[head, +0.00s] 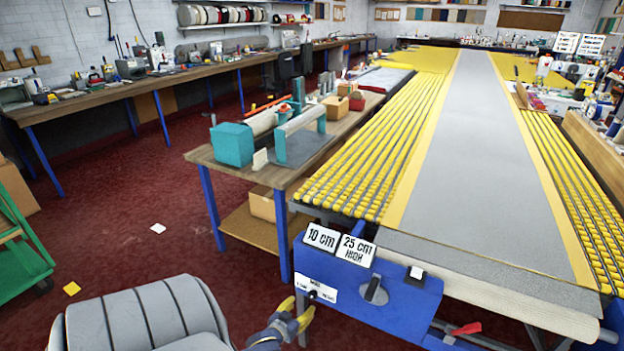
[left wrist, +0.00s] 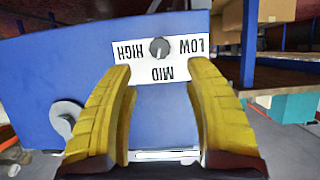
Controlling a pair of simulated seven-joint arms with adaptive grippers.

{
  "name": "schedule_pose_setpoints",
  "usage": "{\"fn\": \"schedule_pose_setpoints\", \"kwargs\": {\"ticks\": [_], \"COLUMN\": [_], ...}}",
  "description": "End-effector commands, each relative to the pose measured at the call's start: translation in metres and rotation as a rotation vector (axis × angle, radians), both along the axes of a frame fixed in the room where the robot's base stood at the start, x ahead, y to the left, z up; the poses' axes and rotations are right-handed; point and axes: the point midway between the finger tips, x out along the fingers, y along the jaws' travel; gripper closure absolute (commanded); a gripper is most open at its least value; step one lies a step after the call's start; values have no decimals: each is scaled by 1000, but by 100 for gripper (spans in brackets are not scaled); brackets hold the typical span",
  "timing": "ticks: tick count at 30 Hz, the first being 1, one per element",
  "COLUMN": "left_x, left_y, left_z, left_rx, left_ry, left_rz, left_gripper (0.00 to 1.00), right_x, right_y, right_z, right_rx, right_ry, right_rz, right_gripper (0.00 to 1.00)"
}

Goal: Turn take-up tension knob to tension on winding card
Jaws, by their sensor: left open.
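The take-up tension knob (head: 313,294) is a small dark round knob on a white label on the blue machine panel. In the left wrist view the knob (left wrist: 160,48) is grey, and its label (left wrist: 122,73) reads LOW, MID, HIGH upside down. Its exact setting is too small to tell. My left gripper (head: 298,309) has yellow ribbed fingers, open and empty. In the left wrist view they (left wrist: 160,78) stand either side of the label, with the knob beyond their tips, apart from them. Two white cards on the panel top read "10 cm" (head: 321,237) and "25 cm HIGH" (head: 357,250).
A larger grey lever dial (head: 375,291) sits on the panel right of the knob. A red handle (head: 465,329) is lower right. A wooden bench (head: 235,167) with teal equipment stands behind, left of the long roller table (head: 460,150). The red floor at left is mostly open.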

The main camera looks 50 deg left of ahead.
Motion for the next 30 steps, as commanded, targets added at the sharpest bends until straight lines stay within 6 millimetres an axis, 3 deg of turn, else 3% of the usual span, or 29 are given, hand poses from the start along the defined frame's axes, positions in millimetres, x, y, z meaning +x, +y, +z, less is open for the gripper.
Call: {"fn": "schedule_pose_setpoints", "kwargs": {"ticks": [6, 13, 21, 30], "left_x": [34, 60, 76, 81], "left_y": [14, 24, 31, 33], "left_z": [-14, -26, -34, -36], "left_rx": [2, 1, 2, 2], "left_ry": [0, -1, 1, 1], "left_rz": [1, 0, -1, -1], "left_gripper": [47, 47, 47, 47], "right_x": [-3, 2, 4, 4], "right_y": [0, 0, 0, 0], "right_z": [0, 0, 0, 0], "right_rx": [0, -1, -1, -1], "right_ry": [4, -1, -3, -3], "right_rz": [0, 0, 0, 0], "right_gripper": [100, 100, 100, 100]}}
